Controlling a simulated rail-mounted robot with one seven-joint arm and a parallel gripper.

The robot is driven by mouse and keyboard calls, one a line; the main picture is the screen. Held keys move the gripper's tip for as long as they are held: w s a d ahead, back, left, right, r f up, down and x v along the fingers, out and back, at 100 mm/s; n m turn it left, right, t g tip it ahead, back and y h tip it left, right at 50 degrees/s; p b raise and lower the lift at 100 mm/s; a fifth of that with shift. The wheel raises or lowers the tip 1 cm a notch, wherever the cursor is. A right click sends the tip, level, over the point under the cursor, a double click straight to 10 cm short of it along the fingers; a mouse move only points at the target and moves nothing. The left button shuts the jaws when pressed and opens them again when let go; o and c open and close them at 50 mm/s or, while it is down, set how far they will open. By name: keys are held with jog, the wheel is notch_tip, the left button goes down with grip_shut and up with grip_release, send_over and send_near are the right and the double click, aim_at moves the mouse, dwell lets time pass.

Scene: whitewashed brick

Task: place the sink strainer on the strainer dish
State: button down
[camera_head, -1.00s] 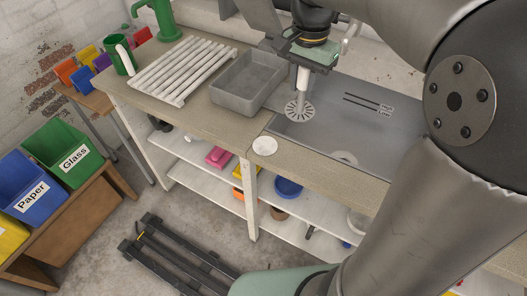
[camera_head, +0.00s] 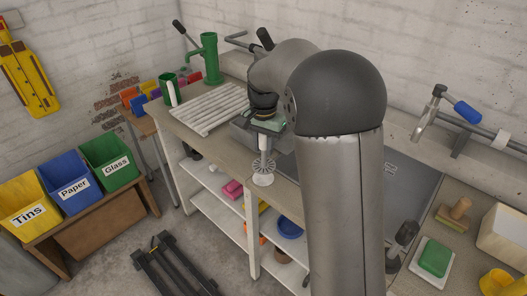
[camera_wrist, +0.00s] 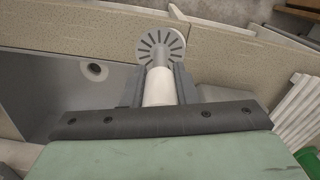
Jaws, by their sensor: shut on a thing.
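The sink strainer (camera_head: 264,166) is a pale grey slotted disc with a white upright stem. My gripper (camera_head: 265,133) is shut on the stem and holds it upright, disc downward, at the counter's front edge. The strainer dish (camera_head: 262,181) is a small white round dish directly under the disc in the head view. I cannot tell whether disc and dish touch. In the wrist view the strainer's slotted disc (camera_wrist: 160,46) lies beyond my gripper (camera_wrist: 160,88) and hides most of what is beneath it.
The sink basin (camera_wrist: 50,80) is beside the strainer, with its drain showing. A white slatted rack (camera_head: 207,108) and a green mug (camera_head: 168,88) stand at the counter's left. Shelves with several coloured items lie below the counter. A green sponge (camera_head: 434,257) is at the right.

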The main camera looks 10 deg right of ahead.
aim_at(263, 156)
jog(key=w+f, duration=0.2)
jog(key=shift+w+d+f+p, duration=0.2)
jog(key=shift+f+p, duration=0.1)
jog(key=shift+f, duration=1.75)
jog(key=shift+f, duration=0.15)
jog(key=c, duration=1.1)
grip_release()
jog(key=shift+c, duration=0.2)
